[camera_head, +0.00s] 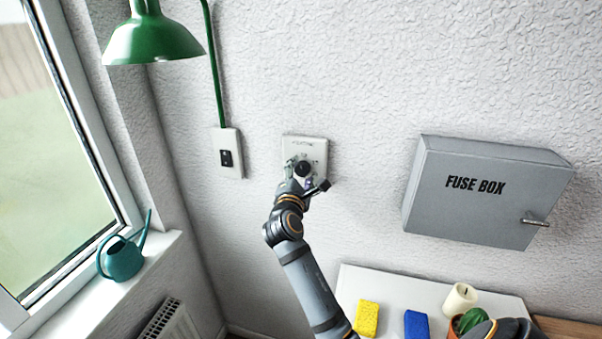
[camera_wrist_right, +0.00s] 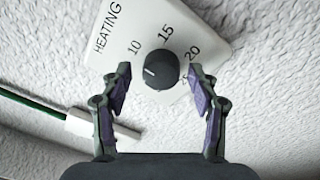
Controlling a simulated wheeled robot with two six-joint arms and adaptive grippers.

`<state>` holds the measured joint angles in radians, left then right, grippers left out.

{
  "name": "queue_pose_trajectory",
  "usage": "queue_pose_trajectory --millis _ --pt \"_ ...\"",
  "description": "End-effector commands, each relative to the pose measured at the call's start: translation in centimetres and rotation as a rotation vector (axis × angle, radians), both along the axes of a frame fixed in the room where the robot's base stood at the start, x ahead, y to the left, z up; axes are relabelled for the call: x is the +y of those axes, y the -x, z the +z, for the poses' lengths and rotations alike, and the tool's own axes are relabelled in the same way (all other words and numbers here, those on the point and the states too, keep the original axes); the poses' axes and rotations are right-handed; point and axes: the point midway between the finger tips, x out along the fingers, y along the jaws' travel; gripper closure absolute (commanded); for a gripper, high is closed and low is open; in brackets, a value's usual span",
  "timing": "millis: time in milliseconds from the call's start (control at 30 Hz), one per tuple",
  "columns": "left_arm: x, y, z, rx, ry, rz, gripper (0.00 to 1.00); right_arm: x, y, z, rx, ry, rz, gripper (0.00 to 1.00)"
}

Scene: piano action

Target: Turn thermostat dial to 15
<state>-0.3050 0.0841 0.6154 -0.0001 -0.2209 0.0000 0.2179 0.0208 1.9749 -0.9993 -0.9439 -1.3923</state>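The white thermostat panel marked HEATING (camera_wrist_right: 200,22) is on the wall and also shows in the head view (camera_head: 318,146). Its dark round dial (camera_wrist_right: 161,70) has a white mark on its left side in the wrist view, nearer the 10 than the 15. The numbers 10, 15 and 20 are readable around it. My right gripper (camera_wrist_right: 159,74) is open, with one finger on each side of the dial and visible gaps between. In the head view my right gripper (camera_head: 299,168) is in front of the panel and covers much of it. My left gripper is not in view.
A switch plate (camera_head: 228,154) with a green cable is left of the panel. A green lamp (camera_head: 152,40) hangs upper left. A grey fuse box (camera_head: 480,195) is on the wall at right. A yellow sponge (camera_head: 366,318) and blue block (camera_head: 416,325) lie on the white surface below.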

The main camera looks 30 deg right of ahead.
Motion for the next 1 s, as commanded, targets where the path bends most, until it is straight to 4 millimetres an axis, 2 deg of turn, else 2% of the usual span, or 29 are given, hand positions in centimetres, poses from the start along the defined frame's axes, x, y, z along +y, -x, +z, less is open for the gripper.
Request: queue_pose_trajectory --millis 33,300,367,667,1000 --pt "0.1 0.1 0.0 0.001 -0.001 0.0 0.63 0.0 0.0 0.0 0.0 0.0 0.0 0.49" --pt "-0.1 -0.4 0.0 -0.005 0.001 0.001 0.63 0.0 0.0 0.0 0.0 0.0 0.0 0.86" --pt "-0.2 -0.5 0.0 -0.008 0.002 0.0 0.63 0.0 0.0 0.0 0.0 0.0 0.0 0.92" --pt "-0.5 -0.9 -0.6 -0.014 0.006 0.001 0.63 0.0 0.0 -0.2 -0.035 -0.03 0.0 0.92" --pt "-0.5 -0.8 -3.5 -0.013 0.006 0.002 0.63 0.0 0.0 -0.6 -0.221 -0.188 0.001 0.92"
